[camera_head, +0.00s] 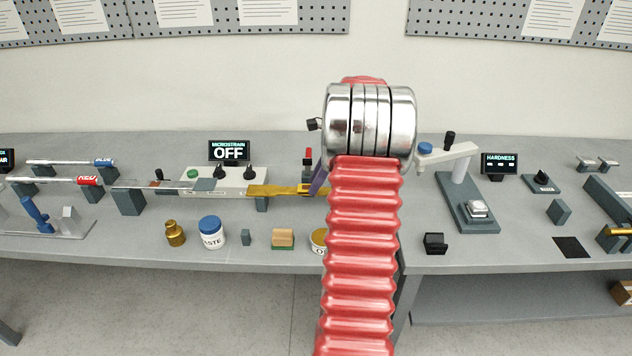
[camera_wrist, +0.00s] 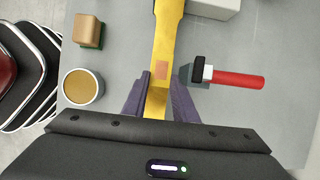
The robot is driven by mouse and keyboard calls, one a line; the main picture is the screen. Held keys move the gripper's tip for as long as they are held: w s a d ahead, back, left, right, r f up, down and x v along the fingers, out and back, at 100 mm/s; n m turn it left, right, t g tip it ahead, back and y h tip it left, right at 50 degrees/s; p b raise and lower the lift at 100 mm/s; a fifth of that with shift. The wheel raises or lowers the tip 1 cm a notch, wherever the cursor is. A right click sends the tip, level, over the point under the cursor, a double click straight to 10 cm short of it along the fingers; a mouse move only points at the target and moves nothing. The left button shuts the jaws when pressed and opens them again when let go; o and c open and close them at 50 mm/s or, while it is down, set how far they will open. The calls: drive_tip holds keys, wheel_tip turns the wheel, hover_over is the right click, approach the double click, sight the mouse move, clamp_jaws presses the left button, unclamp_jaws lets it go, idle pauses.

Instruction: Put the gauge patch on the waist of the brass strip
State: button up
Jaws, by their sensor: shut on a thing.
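The brass strip (camera_head: 280,190) reaches from the white microstrain box toward my gripper. In the wrist view the strip (camera_wrist: 164,35) runs down from the top edge, narrows at its waist and passes between my purple fingers. A small orange-pink square, seemingly the gauge patch (camera_wrist: 162,70), shows on the strip's face around the waist's near end. I cannot tell whether it lies fully flat. My gripper (camera_wrist: 159,103) is shut on the near part of the strip, one finger on each side. In the head view my arm mostly hides the gripper; one purple finger (camera_head: 319,180) shows.
The microstrain display (camera_head: 229,151) reads OFF. A red-handled tool (camera_wrist: 235,79) stands close right of the strip. An open tin (camera_wrist: 82,87) and a wooden block (camera_head: 283,237) are near the front edge. A paste jar (camera_head: 211,233) and brass bottle (camera_head: 175,233) stand further left.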

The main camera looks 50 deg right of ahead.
drive_tip(key=shift+s+a+f, duration=0.1)
drive_tip(key=shift+s+f, duration=0.1)
drive_tip(key=shift+f, duration=0.8)
drive_tip(key=o, duration=1.1)
drive_tip(key=shift+c, duration=0.2)
drive_tip(key=shift+w+r, duration=0.1)
drive_tip(key=shift+r, duration=0.35)
drive_tip(key=v, duration=1.2)
drive_tip(key=shift+w+r, duration=0.25)
drive_tip(key=shift+r, duration=0.15)
